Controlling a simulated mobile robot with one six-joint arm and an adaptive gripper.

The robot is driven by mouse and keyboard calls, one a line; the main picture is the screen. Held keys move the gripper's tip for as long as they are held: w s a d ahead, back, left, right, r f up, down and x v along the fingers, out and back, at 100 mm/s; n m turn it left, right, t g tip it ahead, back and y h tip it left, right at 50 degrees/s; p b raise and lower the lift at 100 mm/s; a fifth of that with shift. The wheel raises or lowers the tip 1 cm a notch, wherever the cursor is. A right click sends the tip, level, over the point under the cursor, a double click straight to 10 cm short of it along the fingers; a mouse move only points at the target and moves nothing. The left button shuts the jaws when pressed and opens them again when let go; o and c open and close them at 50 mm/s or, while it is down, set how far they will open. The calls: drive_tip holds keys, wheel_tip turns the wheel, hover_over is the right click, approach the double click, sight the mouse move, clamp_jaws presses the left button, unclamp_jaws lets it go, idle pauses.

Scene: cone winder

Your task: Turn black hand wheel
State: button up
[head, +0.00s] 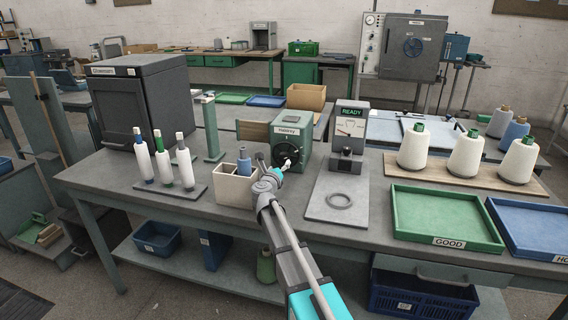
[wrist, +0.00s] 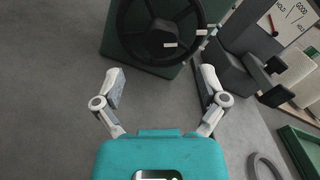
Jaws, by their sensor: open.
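The black hand wheel (wrist: 122,27) is at the top of the wrist view, on the front of a dark green machine. In the head view the green winder box (head: 309,127) stands mid-table, and its wheel (head: 286,152) is partly hidden by my arm. My gripper (wrist: 160,88) is open and empty, its two fingers spread below the wheel in the wrist view. The fingertips are close to the wheel but I see no clear contact. In the head view my gripper (head: 279,170) is small, just in front of the wheel.
A cream bin (head: 235,190) stands left of my gripper. A gauge stand marked READY (head: 350,130) is to the right, with a grey ring (head: 339,201) on its base plate. White cones (head: 466,157) and a green GOOD tray (head: 445,218) are further right.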

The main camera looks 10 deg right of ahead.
sight(283, 158)
drive_tip(key=x, duration=0.6)
drive_tip(key=shift+w+d, duration=0.1)
drive_tip(key=shift+w, duration=0.2)
drive_tip(key=shift+r, duration=0.1)
drive_tip(key=c, duration=1.2)
drive_tip(key=shift+o, duration=0.2)
drive_tip(key=shift+n, duration=0.5)
drive_tip(key=n, duration=0.5)
drive_tip(key=shift+w+d, duration=0.1)
drive_tip(key=n, duration=0.6)
drive_tip(key=shift+w+r, duration=0.1)
